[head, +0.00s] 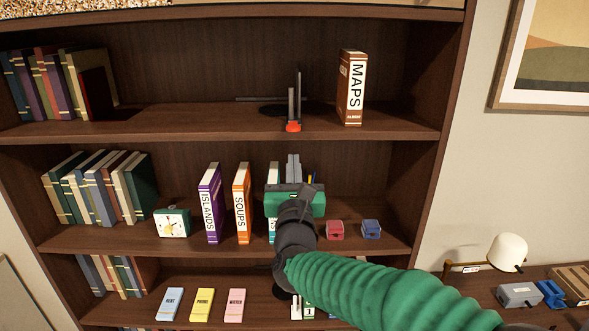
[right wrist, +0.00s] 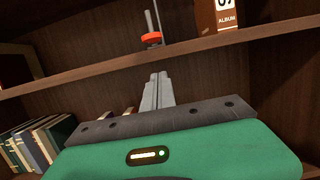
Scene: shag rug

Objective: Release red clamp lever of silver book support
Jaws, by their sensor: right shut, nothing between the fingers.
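The silver book support (head: 291,102) stands upright on the upper shelf, left of the MAPS book. Its red clamp lever (head: 293,126) is at its foot, near the shelf's front edge. In the right wrist view the red lever (right wrist: 151,39) shows above the fingers, with the support's upright (right wrist: 149,20) behind it. My right gripper (head: 293,168) is in front of the middle shelf, below the lever and apart from it. Its grey fingers (right wrist: 157,92) are together, pointing up, with nothing between them. My left gripper is out of view.
The MAPS book (head: 351,88) stands right of the support. The upper shelf's front edge (head: 220,134) lies between my fingers and the lever in the picture. ISLANDS (head: 210,204) and SOUPS (head: 242,204) books, a clock (head: 173,222) and small red (head: 335,230) and blue (head: 371,229) objects occupy the middle shelf.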

